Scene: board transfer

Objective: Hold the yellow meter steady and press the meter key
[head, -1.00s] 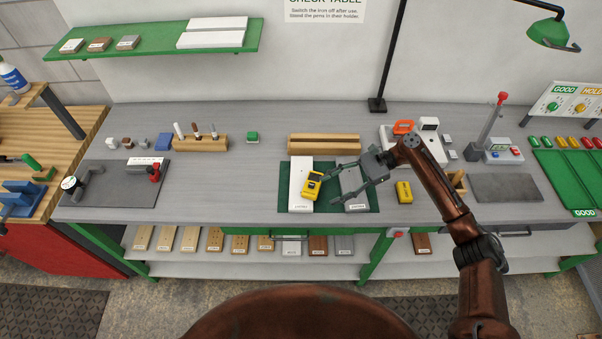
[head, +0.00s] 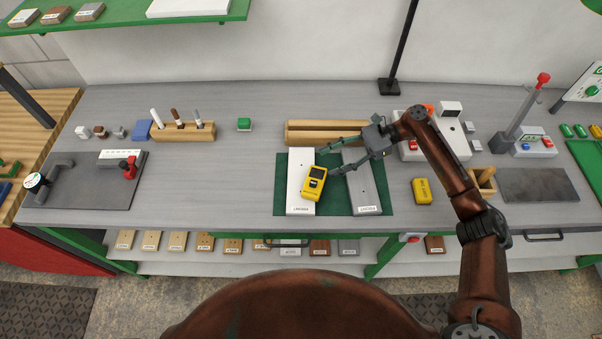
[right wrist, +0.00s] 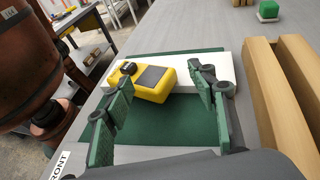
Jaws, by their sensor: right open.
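The yellow meter (head: 315,182) lies slightly turned on the white board (head: 299,197), near its right edge. It has a dark screen and a black knob. It also shows in the right wrist view (right wrist: 160,88), overhanging the board's edge. My right gripper (head: 324,161) is open and empty, reaching in from the right at the meter's far end. In the right wrist view its green fingers (right wrist: 165,80) are spread, one toward each end of the meter. I cannot tell whether either touches it. The key cannot be clearly told apart. My left gripper is not in view.
The white board and a grey board (head: 366,195) lie on a green mat (head: 333,206). A wooden rack (head: 327,133) stands behind them.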

